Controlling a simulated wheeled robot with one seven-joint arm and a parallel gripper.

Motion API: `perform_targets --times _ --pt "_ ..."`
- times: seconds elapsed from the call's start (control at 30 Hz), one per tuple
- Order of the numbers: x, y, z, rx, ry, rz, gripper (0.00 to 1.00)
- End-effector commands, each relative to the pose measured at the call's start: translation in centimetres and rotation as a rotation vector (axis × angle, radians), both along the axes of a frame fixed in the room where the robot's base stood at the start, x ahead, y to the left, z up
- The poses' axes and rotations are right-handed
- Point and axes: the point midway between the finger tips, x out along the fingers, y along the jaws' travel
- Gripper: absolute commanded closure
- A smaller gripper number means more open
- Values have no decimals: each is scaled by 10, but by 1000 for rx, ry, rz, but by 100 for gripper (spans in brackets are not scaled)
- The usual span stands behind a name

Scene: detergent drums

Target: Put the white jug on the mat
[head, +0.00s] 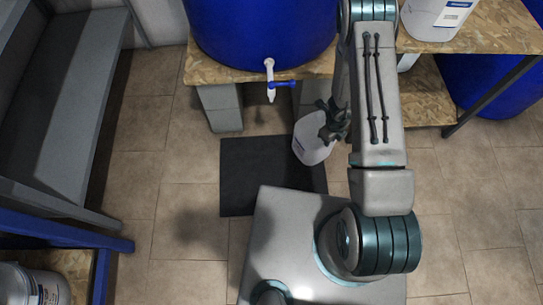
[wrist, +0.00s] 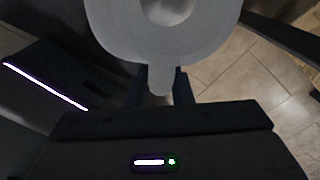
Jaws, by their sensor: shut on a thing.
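The white jug (head: 312,143) hangs from my gripper (head: 334,127) in the head view, at the upper right part of the dark mat. The black mat (head: 250,180) lies on the tiled floor, its lower right part hidden by my base. I cannot tell how high the jug is above the mat. In the wrist view the white jug (wrist: 160,35) fills the top, and its narrow handle tab sits between the fingers of my gripper (wrist: 160,85), which is shut on it. The jug's lower side is hidden there.
A blue drum (head: 260,30) with a white tap (head: 270,75) stands on a chipboard bench (head: 210,70) just beyond the mat. Another white container (head: 435,18) stands on the bench at upper right. Grey steps or a shelf (head: 70,90) stand at left. Floor left of the mat is clear.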

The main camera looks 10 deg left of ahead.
Motion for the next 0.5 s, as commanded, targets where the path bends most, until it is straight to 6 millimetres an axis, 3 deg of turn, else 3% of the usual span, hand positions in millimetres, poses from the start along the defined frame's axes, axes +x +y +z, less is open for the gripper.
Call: perform_targets --times 0.1,0.33,0.5 --pt "-3 0 -16 5 -3 -50 100" --pt "-8 5 -24 5 3 -92 100" --pt "-15 35 -27 6 4 -90 100"
